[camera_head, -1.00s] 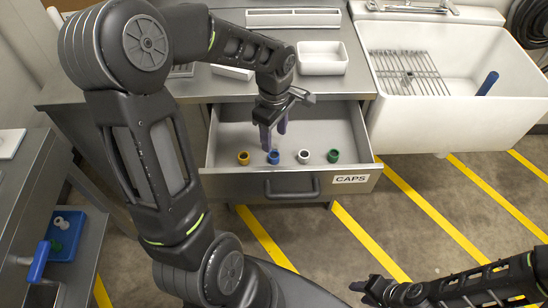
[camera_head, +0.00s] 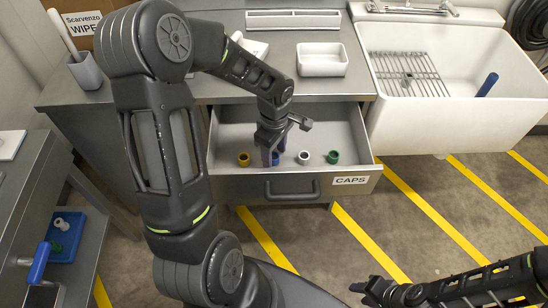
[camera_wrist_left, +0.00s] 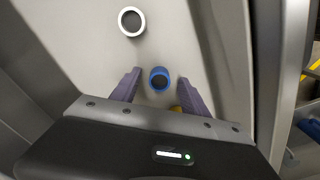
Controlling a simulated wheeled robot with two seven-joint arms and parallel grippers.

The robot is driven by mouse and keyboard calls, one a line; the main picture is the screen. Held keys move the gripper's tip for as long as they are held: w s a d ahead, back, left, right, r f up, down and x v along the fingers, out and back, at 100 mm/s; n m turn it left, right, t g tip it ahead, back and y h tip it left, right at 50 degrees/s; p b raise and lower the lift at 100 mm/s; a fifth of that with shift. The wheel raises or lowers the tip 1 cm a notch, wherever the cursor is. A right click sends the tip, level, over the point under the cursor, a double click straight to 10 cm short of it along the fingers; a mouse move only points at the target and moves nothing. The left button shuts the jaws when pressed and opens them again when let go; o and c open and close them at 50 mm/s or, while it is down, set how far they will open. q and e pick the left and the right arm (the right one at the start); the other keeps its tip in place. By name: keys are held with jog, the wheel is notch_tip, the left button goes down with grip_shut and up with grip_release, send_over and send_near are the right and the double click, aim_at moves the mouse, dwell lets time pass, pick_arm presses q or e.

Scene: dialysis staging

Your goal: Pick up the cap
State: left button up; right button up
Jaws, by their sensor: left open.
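The white cap (camera_wrist_left: 131,21) lies outside the fingers. The yellow cap (camera_wrist_left: 176,108) is mostly hidden. My right gripper (camera_head: 366,287) is low at the right, its opening unclear.
The drawer front carries a handle (camera_head: 292,189) and a CAPS label (camera_head: 351,181). A white tray (camera_head: 322,61) stands on the counter behind, and a white sink (camera_head: 455,125) is at the right. A blue tray (camera_head: 66,238) is at the lower left.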

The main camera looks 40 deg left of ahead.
pick_arm(q)
jog(key=shift+f, duration=0.3)
dwell(0.4)
grip_shut()
dwell(0.3)
